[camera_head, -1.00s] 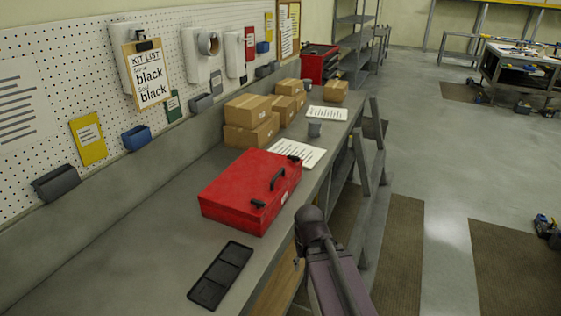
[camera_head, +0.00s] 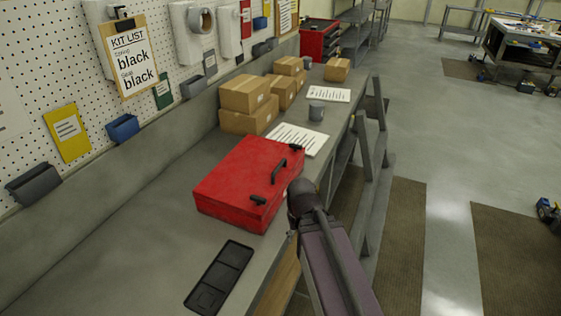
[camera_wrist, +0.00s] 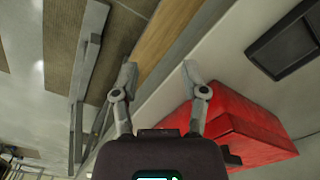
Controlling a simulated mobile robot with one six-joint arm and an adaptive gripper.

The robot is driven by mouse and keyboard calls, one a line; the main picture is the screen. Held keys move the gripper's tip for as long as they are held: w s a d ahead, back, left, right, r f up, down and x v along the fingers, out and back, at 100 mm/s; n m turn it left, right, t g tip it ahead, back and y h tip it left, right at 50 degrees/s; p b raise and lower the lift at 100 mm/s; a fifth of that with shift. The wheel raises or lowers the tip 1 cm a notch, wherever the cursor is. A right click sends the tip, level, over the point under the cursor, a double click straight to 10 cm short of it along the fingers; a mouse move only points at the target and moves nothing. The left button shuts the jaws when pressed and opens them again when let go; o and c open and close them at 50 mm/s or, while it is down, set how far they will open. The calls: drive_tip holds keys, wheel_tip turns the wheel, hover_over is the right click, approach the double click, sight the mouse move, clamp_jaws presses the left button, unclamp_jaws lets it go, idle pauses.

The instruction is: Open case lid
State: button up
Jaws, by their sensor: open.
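The red case (camera_head: 240,183) sits on the grey workbench with its lid shut. A black handle (camera_head: 278,171) and black latches (camera_head: 258,200) show on its lid and right side. In the wrist view the red case (camera_wrist: 245,125) is at the lower right, beside my gripper. My gripper (camera_wrist: 157,75) is open and empty, its fingers apart over the bench's front edge. It does not touch the case as far as I can see. In the head view my arm comes up right of the case, and the gripper's fingers cannot be made out there.
A black compartment tray (camera_head: 219,279) lies on the bench in front of the case, also in the wrist view (camera_wrist: 290,40). The floor aisle right of the bench is open.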

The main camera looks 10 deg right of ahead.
drive_tip(key=shift+a, duration=0.15)
wheel_tip(320, 180, up, 20)
drive_tip(key=m+t+y+p, duration=0.15)
drive_tip(key=m+p, duration=0.55)
drive_tip(key=p, duration=1.2)
hover_over(280, 164)
drive_tip(key=s+d, duration=0.1)
drive_tip(key=d, duration=0.1)
drive_tip(key=shift+s+d+f, duration=0.15)
drive_tip(key=shift+s+f, duration=0.05)
drive_tip(key=shift+f, duration=0.15)
drive_tip(key=f+b, duration=0.4)
drive_tip(key=w+a+f+b, duration=0.1)
drive_tip(key=f+b, duration=0.4)
drive_tip(key=a+f+b, duration=0.1)
drive_tip(key=f+b, duration=0.3)
drive_tip(key=shift+w+a+f, duration=0.1)
drive_tip(key=shift+w+f, duration=0.05)
drive_tip(key=shift+w, duration=0.1)
